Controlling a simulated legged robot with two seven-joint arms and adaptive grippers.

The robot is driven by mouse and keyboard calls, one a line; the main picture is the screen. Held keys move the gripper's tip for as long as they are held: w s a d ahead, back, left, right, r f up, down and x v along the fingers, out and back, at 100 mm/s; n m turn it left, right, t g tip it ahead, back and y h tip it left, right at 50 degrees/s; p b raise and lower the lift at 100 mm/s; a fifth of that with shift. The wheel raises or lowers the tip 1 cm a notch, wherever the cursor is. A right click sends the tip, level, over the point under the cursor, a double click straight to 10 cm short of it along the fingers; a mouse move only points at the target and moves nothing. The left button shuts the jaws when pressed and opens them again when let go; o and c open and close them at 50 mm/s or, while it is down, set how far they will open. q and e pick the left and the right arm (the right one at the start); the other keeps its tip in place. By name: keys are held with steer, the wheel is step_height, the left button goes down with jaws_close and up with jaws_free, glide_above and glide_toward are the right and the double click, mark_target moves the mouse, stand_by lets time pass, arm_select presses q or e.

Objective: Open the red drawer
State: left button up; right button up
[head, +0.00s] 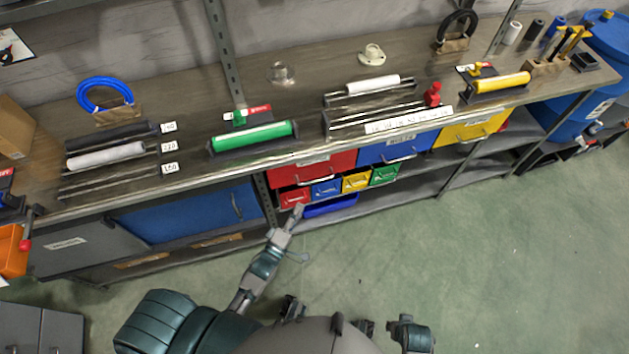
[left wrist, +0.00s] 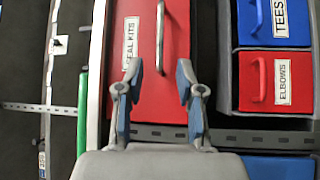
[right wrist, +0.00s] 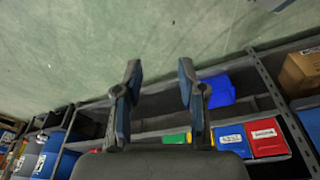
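The red drawer (head: 315,169) is under the workbench top, left of a blue drawer, and looks closed. In the left wrist view the red drawer (left wrist: 177,98) fills the middle, with a label ending in "KITS" partly covered by a finger. Its metal bar handle (left wrist: 160,35) lies ahead, its near end between the fingertips. My left gripper (left wrist: 157,70) is open and empty; in the head view it (head: 298,211) is just below the drawer, by the small bins. My right gripper (right wrist: 158,72) is open and empty, away from the drawer.
Below the drawer sit small bins: red (head: 294,198), blue (head: 326,188), yellow (head: 356,182) and green (head: 384,175). A blue drawer (head: 400,148) and a yellow drawer (head: 470,130) are to the right. The green floor (head: 480,260) is clear.

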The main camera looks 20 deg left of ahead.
mark_target(316, 180)
arm_select(q)
steer(key=shift+b+x, duration=0.55)
steer(key=shift+x, duration=5.6)
arm_select(e)
steer(key=shift+s+r, duration=0.15)
steer(key=shift+r, duration=1.55)
arm_select(q)
steer(key=shift+f, duration=0.1)
jaws_close()
